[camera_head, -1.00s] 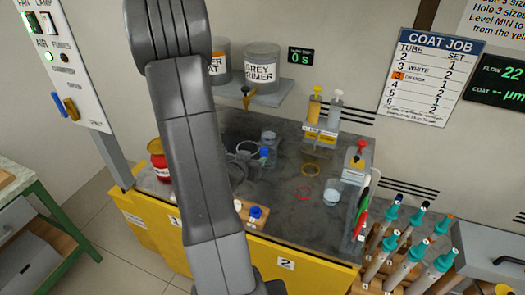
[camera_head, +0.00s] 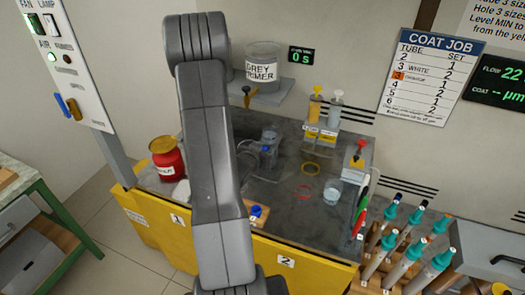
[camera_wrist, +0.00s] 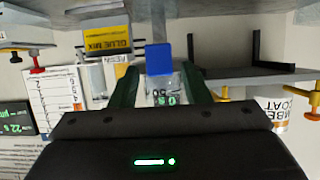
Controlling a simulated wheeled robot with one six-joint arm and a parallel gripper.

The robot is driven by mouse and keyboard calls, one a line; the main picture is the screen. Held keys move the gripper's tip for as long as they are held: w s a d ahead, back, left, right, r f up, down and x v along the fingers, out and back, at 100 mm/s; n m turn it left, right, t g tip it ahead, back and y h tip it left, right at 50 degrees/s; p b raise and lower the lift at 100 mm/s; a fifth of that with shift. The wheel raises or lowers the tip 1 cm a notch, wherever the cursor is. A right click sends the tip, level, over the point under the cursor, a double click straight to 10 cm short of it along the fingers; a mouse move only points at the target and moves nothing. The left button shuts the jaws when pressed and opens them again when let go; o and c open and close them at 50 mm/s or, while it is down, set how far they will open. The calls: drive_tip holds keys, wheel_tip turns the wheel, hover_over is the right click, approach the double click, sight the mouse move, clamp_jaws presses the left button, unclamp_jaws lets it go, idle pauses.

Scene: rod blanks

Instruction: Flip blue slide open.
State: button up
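A blue tab (camera_head: 60,106) hangs beside an orange tab (camera_head: 73,107) at the foot of the white wall panel, far left in the head view. Its setting is too small to read. My gripper (camera_wrist: 159,72) is well to the right of that panel, over the bench, and mostly hidden behind my arm in the head view. In the wrist view its two green fingers are apart, with a blue square piece (camera_wrist: 158,58) seen between or beyond them. I cannot tell whether they touch it. The panel is not recognisable in the wrist view.
The grey bench (camera_head: 285,215) carries a red can (camera_head: 167,158), a clear beaker (camera_head: 332,192), rings and a blue-topped block (camera_head: 257,213). Teal-collared tubes (camera_head: 405,255) stand at right. Floor is clear at left.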

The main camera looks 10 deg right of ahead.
clamp_jaws()
drive_tip(key=s+a, duration=0.1)
drive_tip(key=s+b, duration=0.1)
drive_tip(key=shift+s+a+b, duration=0.3)
drive_tip(key=shift+a, duration=0.05)
drive_tip(key=shift+f, duration=0.1)
drive_tip(key=shift+o, duration=1.1)
unclamp_jaws()
drive_tip(key=shift+a, duration=0.1)
drive_tip(key=v, duration=1.4)
drive_tip(key=shift+b, duration=0.45)
drive_tip(key=shift+w, duration=0.1)
drive_tip(key=p+x, duration=0.1)
drive_tip(key=x, duration=1.3)
